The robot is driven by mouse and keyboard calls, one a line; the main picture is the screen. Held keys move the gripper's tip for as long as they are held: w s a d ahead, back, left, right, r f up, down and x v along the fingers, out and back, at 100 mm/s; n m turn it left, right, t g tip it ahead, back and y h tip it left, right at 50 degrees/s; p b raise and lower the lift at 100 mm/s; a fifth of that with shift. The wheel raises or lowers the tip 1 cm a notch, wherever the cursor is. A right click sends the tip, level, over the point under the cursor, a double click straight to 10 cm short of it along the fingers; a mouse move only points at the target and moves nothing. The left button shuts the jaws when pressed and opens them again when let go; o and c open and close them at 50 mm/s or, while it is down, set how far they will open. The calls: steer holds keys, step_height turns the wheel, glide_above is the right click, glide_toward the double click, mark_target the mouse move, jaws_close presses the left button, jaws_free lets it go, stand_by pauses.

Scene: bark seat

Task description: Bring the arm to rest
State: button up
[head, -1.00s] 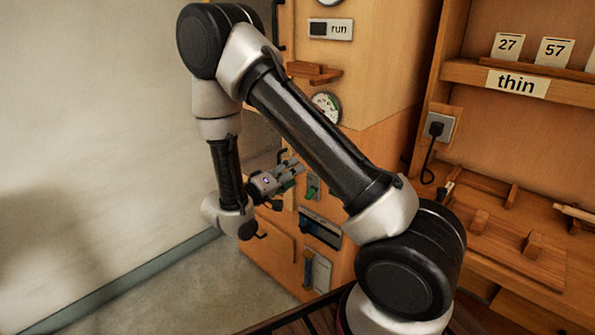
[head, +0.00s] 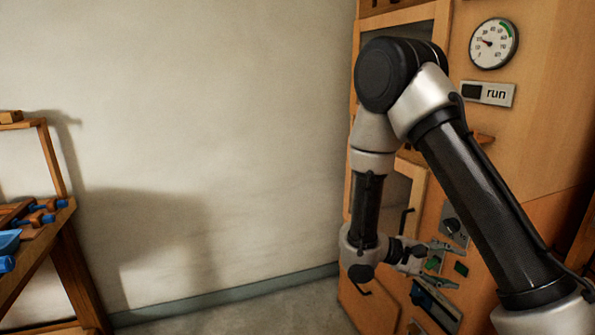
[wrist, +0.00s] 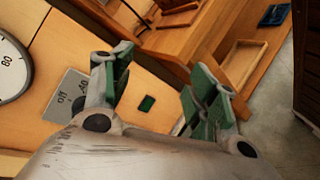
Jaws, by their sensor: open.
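My gripper (head: 446,264) hangs at the end of my bent arm, in front of the wooden cabinet (head: 545,125) at the right of the head view. In the wrist view my gripper (wrist: 165,95) shows its two green-padded fingers spread apart with nothing between them. Behind the fingers is the cabinet front with a small dark green square (wrist: 147,103) and a grey plate marked "off" (wrist: 68,98). I cannot tell how far the fingertips are from the panel.
A round gauge (head: 493,43) and a "run" sign (head: 487,93) are on the cabinet. A wooden rack (head: 62,255) with blue-handled tools stands at the left. Between them are a bare wall (head: 230,130) and open floor (head: 255,312). A wooden tray (wrist: 243,62) shows in the wrist view.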

steer(key=s+r+m+t+y, duration=0.2)
steer(key=s+r+t+y, duration=0.1)
steer(key=s+r+y, duration=0.4)
steer(key=s+r+m+t+y, duration=0.2)
steer(key=s+r+y, duration=0.6)
steer(key=r, duration=0.6)
steer(key=shift+s+a+t, duration=0.3)
steer(key=shift+s+t, duration=0.2)
steer(key=shift+s, duration=0.1)
steer(key=shift+r, duration=0.1)
